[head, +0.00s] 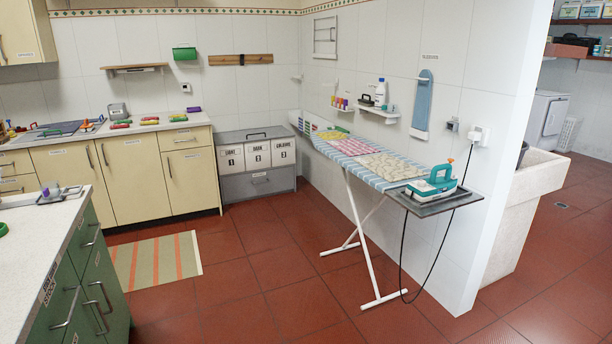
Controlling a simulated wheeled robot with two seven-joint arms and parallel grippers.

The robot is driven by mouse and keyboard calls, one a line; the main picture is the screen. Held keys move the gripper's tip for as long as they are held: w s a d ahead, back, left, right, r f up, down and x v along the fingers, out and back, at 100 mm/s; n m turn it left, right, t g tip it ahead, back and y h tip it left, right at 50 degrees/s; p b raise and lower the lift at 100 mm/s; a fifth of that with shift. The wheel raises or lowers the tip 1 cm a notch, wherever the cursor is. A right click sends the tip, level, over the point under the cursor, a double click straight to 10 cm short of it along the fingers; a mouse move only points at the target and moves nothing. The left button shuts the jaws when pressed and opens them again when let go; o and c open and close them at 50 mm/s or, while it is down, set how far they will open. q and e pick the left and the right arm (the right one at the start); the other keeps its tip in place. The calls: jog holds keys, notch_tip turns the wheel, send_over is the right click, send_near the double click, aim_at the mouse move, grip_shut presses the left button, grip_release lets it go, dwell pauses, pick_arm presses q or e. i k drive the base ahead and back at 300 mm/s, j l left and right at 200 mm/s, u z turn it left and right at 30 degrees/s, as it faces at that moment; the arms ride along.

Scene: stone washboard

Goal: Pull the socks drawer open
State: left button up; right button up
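A grey laundry unit (229,189) stands on the floor against the back wall, between the cream cabinets and the corner. Its low front drawer (261,183) is grey with a dark handle and looks shut. Three white labelled bins (257,154) sit above that drawer. Other drawers are a cream one (186,139) under the counter and green ones (97,288) at the left front; they look shut too. I cannot read a socks label on any drawer. Neither of my grippers is in view.
An ironing board (350,148) with a teal iron (432,182) stands right of the grey unit, its white legs (358,220) on the floor. A striped rug (158,262) lies by the cabinets. The red tiled floor (255,245) before the unit is clear.

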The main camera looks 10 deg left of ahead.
aim_at(190, 136)
jog(key=i+j+u, duration=0.25)
jog(key=i+u, duration=0.15)
jog(key=i, duration=0.25)
jog(key=i+u, duration=0.35)
jog(key=i, duration=0.25)
jog(key=i+l+u, duration=0.1)
jog(key=i+u, duration=0.3)
jog(key=i, duration=0.25)
jog(key=i+l, duration=0.1)
jog(key=i, duration=2.25)
jog(key=i+l+u, duration=0.25)
jog(key=i, duration=0.3)
jog(key=i+l+u, duration=0.25)
jog(key=i, duration=0.25)
